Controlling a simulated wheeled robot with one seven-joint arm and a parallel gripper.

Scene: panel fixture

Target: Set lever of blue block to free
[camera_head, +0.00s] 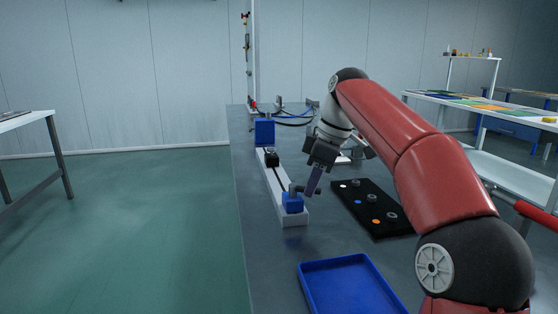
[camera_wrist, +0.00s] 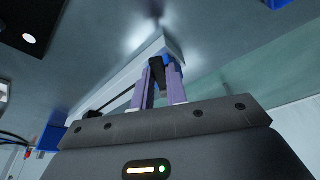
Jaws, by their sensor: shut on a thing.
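The near blue block (camera_head: 292,204) sits on the near end of a long white rail (camera_head: 292,218). A dark lever (camera_head: 298,189) shows at the top of this block and points right toward my gripper (camera_head: 311,186). In the wrist view the two purple fingers of my gripper (camera_wrist: 161,82) stand on either side of the dark lever end (camera_wrist: 156,72), shut on it. Part of the blue block shows just behind the fingers. The lever's markings are too small to read, and the fingers hide part of it.
Another blue block (camera_head: 264,131) stands at the rail's far end, with a black slider (camera_head: 272,159) between. A black panel (camera_head: 369,208) with colored dots and knobs lies to the right. A blue tray (camera_head: 350,286) is in front. Cables lie at the back.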

